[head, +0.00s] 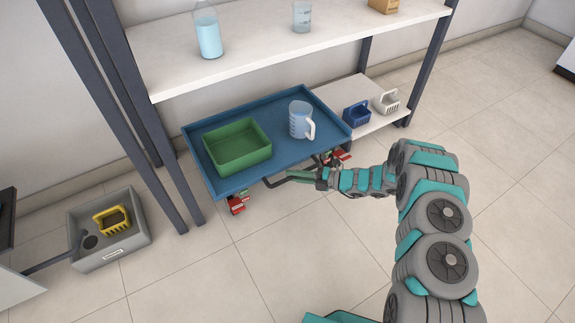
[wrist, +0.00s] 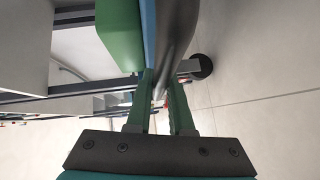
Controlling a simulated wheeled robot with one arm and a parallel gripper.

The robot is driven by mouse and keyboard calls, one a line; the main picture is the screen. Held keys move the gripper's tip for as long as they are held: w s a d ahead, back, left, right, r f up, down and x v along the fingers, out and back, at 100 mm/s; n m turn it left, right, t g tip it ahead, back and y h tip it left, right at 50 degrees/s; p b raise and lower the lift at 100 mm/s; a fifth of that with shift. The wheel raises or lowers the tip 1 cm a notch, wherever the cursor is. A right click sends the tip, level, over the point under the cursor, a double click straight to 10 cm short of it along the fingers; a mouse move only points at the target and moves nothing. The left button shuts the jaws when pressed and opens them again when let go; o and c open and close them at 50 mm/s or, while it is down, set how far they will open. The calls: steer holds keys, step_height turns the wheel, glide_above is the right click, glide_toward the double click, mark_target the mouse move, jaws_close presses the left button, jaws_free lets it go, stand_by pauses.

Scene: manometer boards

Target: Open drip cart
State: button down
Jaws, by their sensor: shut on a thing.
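The drip cart is a low blue tray cart (head: 229,185) on casters with red parts, standing partly under the white shelf in the head view. A dark bar handle (head: 276,184) runs along its front side. My gripper (head: 292,176) is at this handle and shut on it. In the wrist view the green fingers of my gripper (wrist: 170,85) reach up to the dark handle (wrist: 178,35), with the blue tray edge (wrist: 149,30) beside it. The exact finger contact is partly hidden.
The tray carries a green bin (head: 237,147) and a clear measuring jug (head: 301,120). Shelf posts (head: 165,150) stand close at the left. A grey box (head: 110,255) with a yellow basket sits on the floor at left. Blue and white baskets (head: 357,114) stand at right. Floor in front is clear.

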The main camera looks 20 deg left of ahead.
steer(key=s+d+p, duration=0.3)
steer(key=s+d, duration=1.1)
steer(key=d, duration=0.2)
steer(key=shift+s+d, duration=0.15)
steer(key=shift+d, duration=0.25)
steer(key=c, duration=0.8)
jaws_free()
steer(key=d+r, duration=0.1)
steer(key=d, duration=0.6)
steer(key=shift+w+d, duration=0.35)
steer(key=shift+r, duration=0.1)
